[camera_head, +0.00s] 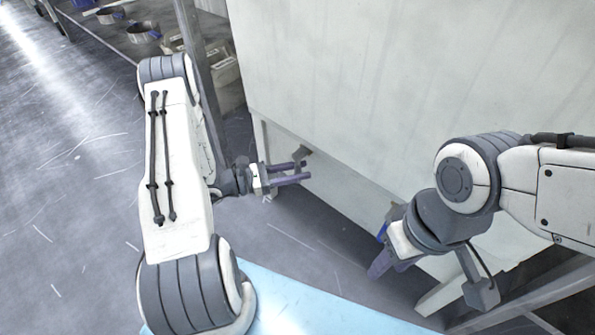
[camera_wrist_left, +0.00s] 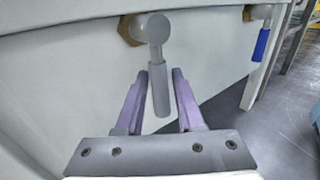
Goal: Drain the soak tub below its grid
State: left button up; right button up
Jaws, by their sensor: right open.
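The soak tub (camera_head: 400,80) is the large pale box filling the right of the head view; its grid and inside are out of view. A drain valve with a grey lever (camera_wrist_left: 159,85) hangs from its wall in the left wrist view, lever pointing down. My left gripper (camera_head: 304,171) is open, its purple fingers (camera_wrist_left: 161,76) on either side of the lever with narrow gaps. A second valve with a blue lever (camera_wrist_left: 261,45) is at the upper right of the wrist view. My right gripper (camera_head: 376,268) is open, low by the tub's wall, partly hidden by its own wrist.
A metal rack post (camera_head: 196,60) and shelves with dark-rimmed pans (camera_head: 143,33) stand beyond the tub at the upper left. Tub legs (camera_head: 445,292) and frame bars are at the lower right. The grey floor (camera_head: 70,200) at left is clear.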

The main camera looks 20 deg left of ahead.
pick_arm(q)
grip_shut()
dwell(1.3)
